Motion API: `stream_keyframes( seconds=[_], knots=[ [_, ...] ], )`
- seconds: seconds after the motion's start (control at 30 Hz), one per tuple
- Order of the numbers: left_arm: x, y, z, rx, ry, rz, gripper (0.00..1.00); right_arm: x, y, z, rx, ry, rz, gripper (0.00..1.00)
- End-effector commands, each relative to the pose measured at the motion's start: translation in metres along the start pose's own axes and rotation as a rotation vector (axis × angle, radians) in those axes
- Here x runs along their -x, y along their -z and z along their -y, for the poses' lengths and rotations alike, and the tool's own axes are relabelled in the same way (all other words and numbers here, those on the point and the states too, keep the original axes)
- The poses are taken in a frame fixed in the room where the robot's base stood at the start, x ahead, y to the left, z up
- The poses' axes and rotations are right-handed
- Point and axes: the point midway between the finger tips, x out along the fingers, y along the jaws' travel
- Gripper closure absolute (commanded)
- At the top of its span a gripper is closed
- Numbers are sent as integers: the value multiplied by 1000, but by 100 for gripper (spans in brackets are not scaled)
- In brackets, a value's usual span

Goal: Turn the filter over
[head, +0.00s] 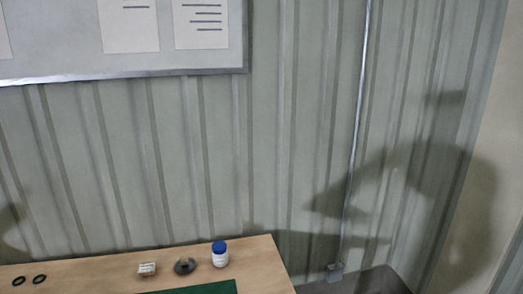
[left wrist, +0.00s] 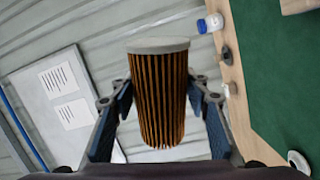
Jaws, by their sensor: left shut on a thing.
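The filter (left wrist: 158,100) is a cylinder with brown-orange pleats and a pale grey end cap, which faces the top of the left wrist view. My left gripper (left wrist: 158,112) is shut on it, with a blue-padded finger on each side. The filter is held clear of the table and looks roughly sideways relative to it, as the bottle's cap points left in that view. Neither gripper shows in the head view, and my right gripper is in neither view.
A wooden table (head: 110,284) with a green mat (head: 205,288) stands low in the head view. A ribbed wall (head: 280,130) rises behind.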

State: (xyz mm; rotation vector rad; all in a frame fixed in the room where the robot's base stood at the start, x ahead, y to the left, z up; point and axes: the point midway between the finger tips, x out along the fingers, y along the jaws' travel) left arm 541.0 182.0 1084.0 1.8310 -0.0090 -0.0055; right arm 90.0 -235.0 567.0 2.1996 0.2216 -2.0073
Motion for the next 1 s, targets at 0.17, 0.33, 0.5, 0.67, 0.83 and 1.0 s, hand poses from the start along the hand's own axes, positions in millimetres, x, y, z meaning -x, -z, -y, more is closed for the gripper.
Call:
stream_keyframes(
  seconds=[0.17,0.33,0.5,0.67,0.83,1.0],
  knots=[
    [-1,8,1,-51,-1,-9,83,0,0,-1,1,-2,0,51],
    [-1,2,0,-80,-1,-4,83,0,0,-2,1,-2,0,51],
    [-1,5,0,-125,0,-7,83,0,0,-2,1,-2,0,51],
    [0,3,0,-165,1,-4,83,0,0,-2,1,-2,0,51],
    [0,3,1,-213,1,-4,83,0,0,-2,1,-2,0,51],
    [0,7,2,-247,3,-9,83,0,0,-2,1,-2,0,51]
  ],
)
